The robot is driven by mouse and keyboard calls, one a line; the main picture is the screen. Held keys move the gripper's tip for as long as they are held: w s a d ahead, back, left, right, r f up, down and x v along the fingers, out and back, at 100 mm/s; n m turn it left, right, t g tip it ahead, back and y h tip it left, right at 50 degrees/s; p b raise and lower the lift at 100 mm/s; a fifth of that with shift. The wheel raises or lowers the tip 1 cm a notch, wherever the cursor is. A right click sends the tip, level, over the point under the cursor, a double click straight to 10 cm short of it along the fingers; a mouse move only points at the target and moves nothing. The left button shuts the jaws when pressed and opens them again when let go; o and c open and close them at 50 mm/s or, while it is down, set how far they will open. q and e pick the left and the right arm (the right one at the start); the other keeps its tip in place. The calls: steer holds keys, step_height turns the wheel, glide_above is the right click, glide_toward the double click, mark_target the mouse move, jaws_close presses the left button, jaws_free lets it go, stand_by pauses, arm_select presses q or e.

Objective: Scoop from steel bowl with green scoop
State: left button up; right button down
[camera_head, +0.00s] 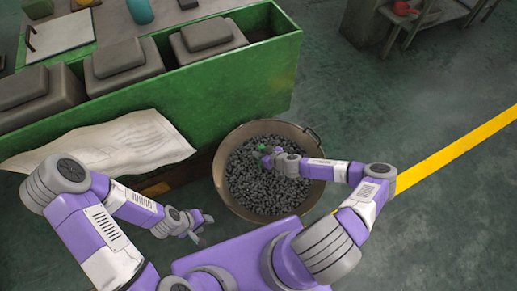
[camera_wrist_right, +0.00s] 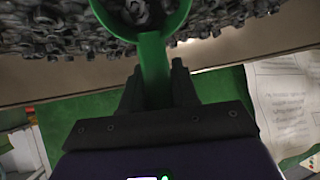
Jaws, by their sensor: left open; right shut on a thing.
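The steel bowl (camera_head: 303,141) stands on the floor, filled with many small dark grey metal parts (camera_head: 255,185). My right gripper (camera_head: 272,158) is over the bowl, shut on the handle of the green scoop. Only a small green bit of the scoop (camera_head: 261,147) shows in the head view. In the right wrist view the scoop (camera_wrist_right: 153,60) is held between both fingers, its round cup at the top edge, with at least one grey ring-like part seen within its rim. My left gripper (camera_head: 199,226) is open and empty, left of and below the bowl.
A long green bin (camera_head: 240,90) with grey lidded blocks (camera_head: 207,37) stands behind the bowl. A white paper sheet (camera_head: 115,150) lies at the left. A bench (camera_head: 410,20) stands far right. The floor right of the bowl is clear, with a yellow line (camera_head: 455,150).

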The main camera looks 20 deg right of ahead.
steer(key=shift+s+d+r, duration=0.1)
steer(key=shift+s, duration=0.7)
steer(key=shift+w+p, duration=0.15)
steer(key=shift+p, duration=0.55)
steer(key=shift+w+g+p, duration=0.25)
steer(key=shift+g+p, duration=0.25)
steer(key=shift+p, duration=0.15)
steer(key=shift+f+g+p, duration=0.25)
steer(key=shift+g+p, duration=0.15)
steer(key=shift+w+f+h+p, duration=0.1)
steer(key=shift+w+h+p, duration=0.05)
steer(key=shift+h+p, duration=0.25)
steer(key=shift+a+f+g, duration=0.2)
steer(key=shift+f+g, duration=0.05)
steer(key=shift+g, duration=0.35)
steer(key=shift+w+p, duration=0.2)
steer(key=shift+p, duration=0.15)
steer(key=shift+w+f+g, duration=0.1)
steer(key=shift+f+g, duration=0.3)
steer(key=shift+g, duration=0.3)
step_height(320, 180, up, 12)
steer(key=w+g+h+p, duration=0.1)
steer(key=w+g+p, duration=0.1)
steer(key=p, duration=0.6)
steer(key=shift+a+r+m+g, duration=0.15)
steer(key=shift+r+m+g, duration=0.2)
steer(key=shift+g, duration=0.55)
